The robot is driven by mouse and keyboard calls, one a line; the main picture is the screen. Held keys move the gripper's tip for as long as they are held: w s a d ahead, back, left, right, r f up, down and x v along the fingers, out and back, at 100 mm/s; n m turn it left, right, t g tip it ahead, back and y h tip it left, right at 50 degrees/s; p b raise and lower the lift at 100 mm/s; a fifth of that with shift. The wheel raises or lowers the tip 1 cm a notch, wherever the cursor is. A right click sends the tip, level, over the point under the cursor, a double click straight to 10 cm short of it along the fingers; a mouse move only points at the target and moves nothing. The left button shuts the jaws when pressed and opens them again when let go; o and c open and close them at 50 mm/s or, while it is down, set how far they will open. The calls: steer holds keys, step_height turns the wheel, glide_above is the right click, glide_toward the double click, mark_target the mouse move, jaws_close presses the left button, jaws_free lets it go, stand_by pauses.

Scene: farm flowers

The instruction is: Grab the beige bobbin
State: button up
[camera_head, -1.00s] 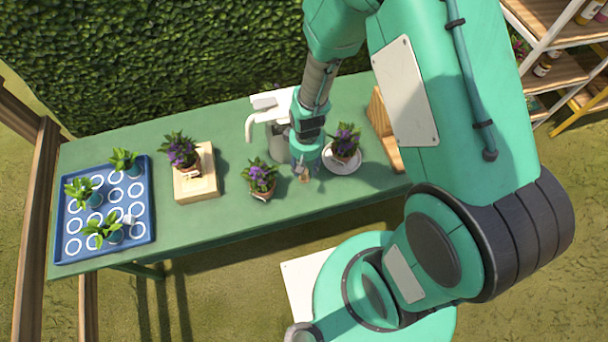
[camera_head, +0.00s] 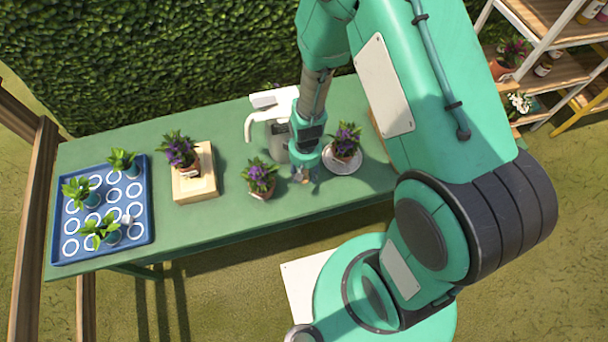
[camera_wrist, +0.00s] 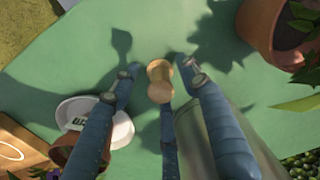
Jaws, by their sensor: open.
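The beige bobbin (camera_wrist: 160,81) stands out between my gripper's fingers in the wrist view, on or just above the green table top; I cannot tell whether any finger touches it. In the head view the bobbin (camera_head: 305,181) is small and partly hidden by the fingers, near the table's front edge. My gripper (camera_wrist: 161,74) is open, with blue fingers to the left and right of the bobbin and a third behind it. It also shows in the head view (camera_head: 304,174), pointing down at the table.
A potted purple flower (camera_head: 259,178) stands to the left of my gripper. A white saucer (camera_head: 343,167) bearing another potted flower is close on the right. A grey watering can (camera_head: 278,140) stands behind. A blue tray (camera_head: 146,232) lies at the far left.

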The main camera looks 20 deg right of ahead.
mark_target(304, 171)
jaws_close()
stand_by(0.3)
steer(key=shift+r, duration=0.4)
step_height(304, 171, up, 3)
steer(key=shift+p, duration=0.5)
steer(key=s+d+r, duration=0.1)
steer(key=s+d, duration=0.1)
steer(key=s, duration=1.4)
steer(key=shift+p, duration=0.4)
steer(key=shift+d+r, duration=0.1)
